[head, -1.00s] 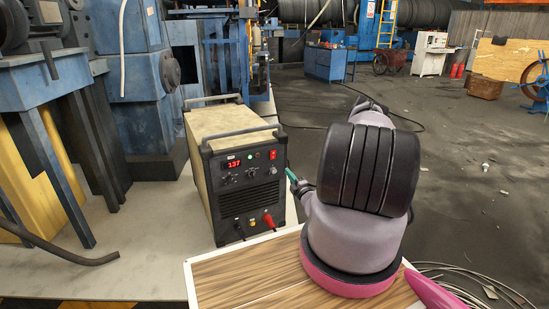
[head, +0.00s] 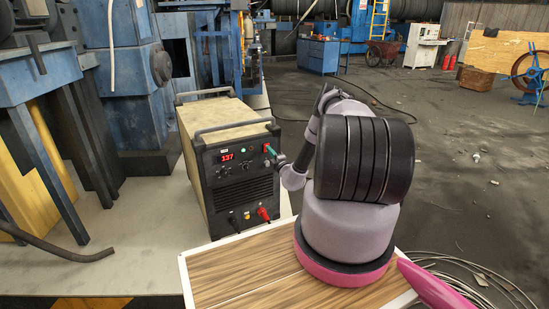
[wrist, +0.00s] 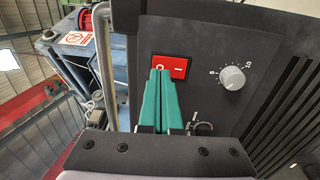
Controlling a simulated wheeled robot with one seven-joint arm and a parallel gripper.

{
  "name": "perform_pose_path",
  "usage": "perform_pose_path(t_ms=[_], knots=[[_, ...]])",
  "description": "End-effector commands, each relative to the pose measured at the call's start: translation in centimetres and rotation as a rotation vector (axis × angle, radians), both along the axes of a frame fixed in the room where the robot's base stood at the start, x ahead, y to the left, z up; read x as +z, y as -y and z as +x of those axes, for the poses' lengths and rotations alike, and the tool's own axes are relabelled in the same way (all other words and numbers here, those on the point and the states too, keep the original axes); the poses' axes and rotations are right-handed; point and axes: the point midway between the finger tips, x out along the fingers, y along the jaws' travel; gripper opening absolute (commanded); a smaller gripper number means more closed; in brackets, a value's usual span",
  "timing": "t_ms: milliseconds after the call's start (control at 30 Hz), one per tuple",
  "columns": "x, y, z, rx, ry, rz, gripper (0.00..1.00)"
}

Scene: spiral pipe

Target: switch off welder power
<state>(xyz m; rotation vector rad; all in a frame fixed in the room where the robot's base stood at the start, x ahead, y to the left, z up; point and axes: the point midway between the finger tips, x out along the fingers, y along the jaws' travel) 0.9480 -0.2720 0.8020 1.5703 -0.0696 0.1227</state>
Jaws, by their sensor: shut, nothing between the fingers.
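The welder (head: 235,165) is a box with a beige top and a black front panel. It stands on the floor plate left of my arm, and its red display reads 137. The red power rocker switch (wrist: 169,67), marked O and I, is on the panel in the wrist view. My gripper (wrist: 162,72) has green fingers, shut together and empty. Their tips overlap the lower left part of the switch, near the O side; I cannot tell whether they touch it. In the head view my gripper (head: 270,151) is at the upper right of the panel and hides most of the switch.
A grey handle bar (wrist: 104,65) runs along the panel's left side. Cables plug in low on the front. Coiled wire (head: 470,285) lies at right.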

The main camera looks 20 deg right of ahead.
Motion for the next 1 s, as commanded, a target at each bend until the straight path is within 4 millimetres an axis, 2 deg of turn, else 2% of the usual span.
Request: perform_pose_path(t_ms=[100, 600, 867, 1000], knots=[[0.1, -0.1, 0.8, 0.001, 0.000, -0.001, 0.00], [0.4, 0.0, 1.6, -0.001, -0.001, 0.001, 0.00], [0.6, 0.0, 1.6, 0.000, 0.002, -0.001, 0.00], [0.6, 0.2, 1.0, 0.002, -0.001, 0.000, 0.00]])
